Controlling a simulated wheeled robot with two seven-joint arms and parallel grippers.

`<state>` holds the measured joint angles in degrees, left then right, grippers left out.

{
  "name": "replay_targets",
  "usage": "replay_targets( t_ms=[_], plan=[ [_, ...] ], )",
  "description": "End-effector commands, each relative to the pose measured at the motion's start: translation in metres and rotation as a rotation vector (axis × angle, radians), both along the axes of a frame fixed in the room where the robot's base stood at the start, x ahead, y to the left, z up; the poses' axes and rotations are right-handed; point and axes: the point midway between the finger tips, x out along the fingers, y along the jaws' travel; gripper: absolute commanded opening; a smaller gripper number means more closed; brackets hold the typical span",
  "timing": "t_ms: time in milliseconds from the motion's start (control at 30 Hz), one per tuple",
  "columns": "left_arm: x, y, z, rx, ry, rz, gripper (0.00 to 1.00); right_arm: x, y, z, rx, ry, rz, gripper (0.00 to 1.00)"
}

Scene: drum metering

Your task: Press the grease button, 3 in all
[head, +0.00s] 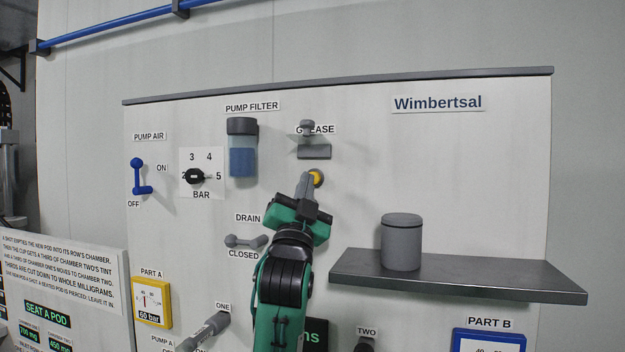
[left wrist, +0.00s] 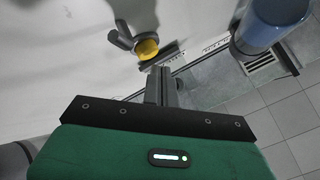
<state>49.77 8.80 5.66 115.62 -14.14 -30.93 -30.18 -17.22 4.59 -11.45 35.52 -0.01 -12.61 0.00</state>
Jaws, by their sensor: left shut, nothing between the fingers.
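The grease button (head: 317,177) is a small round yellow knob on the pale panel, below the GREASE label (head: 316,129) and a grey fitting (head: 314,151). The button also shows in the left wrist view (left wrist: 147,48), just beyond my fingertips. My left gripper (head: 308,181) is shut and empty, its fingers pointing at the panel. In the head view its tip overlaps the button's lower left part. I cannot tell whether the tip touches the button. My right gripper is not in view.
The pump filter (head: 242,147) hangs left of the button. The drain lever (head: 245,241) is at lower left. A dark shelf (head: 480,278) with a grey lidded cup (head: 401,242) juts out at lower right. The panel right of the button is clear.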

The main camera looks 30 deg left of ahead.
Motion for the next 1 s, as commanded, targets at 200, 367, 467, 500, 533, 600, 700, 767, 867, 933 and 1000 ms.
replay_targets(
  t_ms=[200, 367, 467, 500, 533, 600, 700, 767, 867, 933, 1000],
  plan=[
    [0.0001, -0.0001, 0.0000, 0.000, 0.000, 0.000, 0.00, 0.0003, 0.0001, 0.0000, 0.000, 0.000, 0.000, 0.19],
    [0.0031, 0.0008, 0.0002, 0.000, 0.000, 0.000, 0.00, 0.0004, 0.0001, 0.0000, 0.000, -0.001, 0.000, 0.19],
    [0.0065, 0.0016, 0.0004, 0.000, 0.000, 0.000, 0.00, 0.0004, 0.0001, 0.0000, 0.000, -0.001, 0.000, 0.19],
    [0.0075, 0.0018, 0.0004, 0.000, 0.000, 0.000, 0.00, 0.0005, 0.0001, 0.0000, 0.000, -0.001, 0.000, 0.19],
    [0.0080, 0.0019, 0.0004, 0.001, -0.001, 0.000, 0.00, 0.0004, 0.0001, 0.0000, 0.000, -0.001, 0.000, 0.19],
    [0.0082, 0.0019, 0.0005, 0.001, -0.001, 0.000, 0.00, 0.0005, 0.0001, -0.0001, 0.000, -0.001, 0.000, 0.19],
    [0.0081, 0.0019, 0.0004, 0.001, -0.001, 0.000, 0.00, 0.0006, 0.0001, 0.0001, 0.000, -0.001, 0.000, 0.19],
    [0.0080, 0.0020, 0.0004, 0.000, 0.000, 0.000, 0.00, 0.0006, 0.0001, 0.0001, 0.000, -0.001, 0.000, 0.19],
    [0.0082, 0.0020, 0.0004, 0.000, 0.000, 0.000, 0.00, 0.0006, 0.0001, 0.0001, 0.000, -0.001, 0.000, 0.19],
    [0.0086, 0.0021, 0.0004, 0.000, 0.000, 0.000, 0.00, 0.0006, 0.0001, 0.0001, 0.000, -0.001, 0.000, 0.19],
    [0.0093, 0.0023, 0.0003, 0.000, 0.000, 0.000, 0.00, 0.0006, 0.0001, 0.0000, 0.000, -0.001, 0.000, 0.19]
  ],
)
